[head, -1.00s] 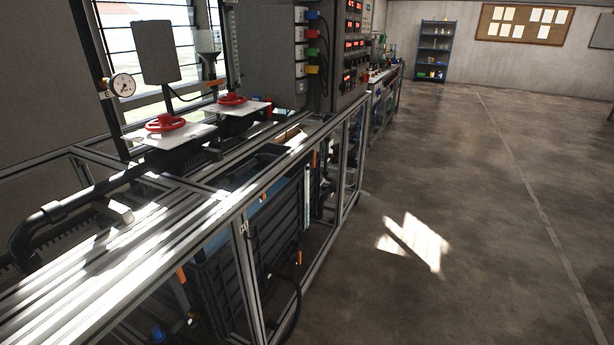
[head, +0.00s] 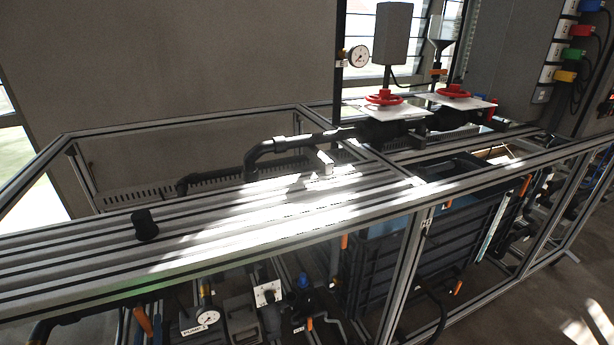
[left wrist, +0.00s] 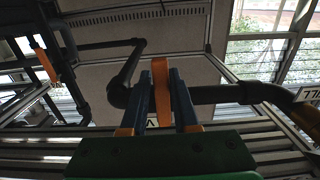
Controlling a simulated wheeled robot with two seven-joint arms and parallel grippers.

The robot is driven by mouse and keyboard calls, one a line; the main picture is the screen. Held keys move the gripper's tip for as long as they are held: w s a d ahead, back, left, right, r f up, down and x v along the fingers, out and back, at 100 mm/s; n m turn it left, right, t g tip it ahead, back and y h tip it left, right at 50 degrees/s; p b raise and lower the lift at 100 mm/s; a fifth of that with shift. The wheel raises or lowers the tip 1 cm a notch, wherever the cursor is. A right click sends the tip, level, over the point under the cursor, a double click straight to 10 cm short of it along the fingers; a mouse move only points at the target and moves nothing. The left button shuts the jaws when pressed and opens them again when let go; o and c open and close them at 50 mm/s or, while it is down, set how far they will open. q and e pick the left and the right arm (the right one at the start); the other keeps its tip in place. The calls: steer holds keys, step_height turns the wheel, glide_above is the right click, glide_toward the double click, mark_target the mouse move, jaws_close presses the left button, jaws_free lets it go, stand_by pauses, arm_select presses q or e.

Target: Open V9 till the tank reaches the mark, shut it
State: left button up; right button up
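In the left wrist view my left gripper (left wrist: 162,76), with dark blue fingers on a green body, has an orange lever (left wrist: 160,92) between its fingers. The lever fills the narrow gap and reaches past the tips. A tag behind it is mostly hidden; only a "V" shows, so I cannot read V9. In the head view a dark blue tank (head: 385,255) stands inside the frame; no mark or level can be made out. Two red handwheels, one nearer (head: 384,97) and one farther (head: 454,91), sit on white plates. I cannot make out my right gripper.
Aluminium rails (head: 230,235) cover the bench top, with a small black knob (head: 145,224) on them. A black pipe (head: 300,142) runs behind. A gauge (head: 208,318) and an orange lever (head: 144,321) sit below. Another gauge (head: 358,56) hangs by the window.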

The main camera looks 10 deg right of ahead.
arm_select(q)
steer(key=o, duration=0.3)
steer(key=shift+r, duration=0.1)
steer(key=shift+o, duration=0.2)
steer(key=shift+s+r, duration=0.1)
steer(key=shift+s, duration=0.15)
steer(key=p+v, duration=0.3)
steer(key=v, duration=0.2)
steer(key=shift+s, duration=0.25)
steer(key=shift+s+d, duration=0.15)
steer(key=shift+s, duration=0.35)
steer(key=shift+s, duration=0.1)
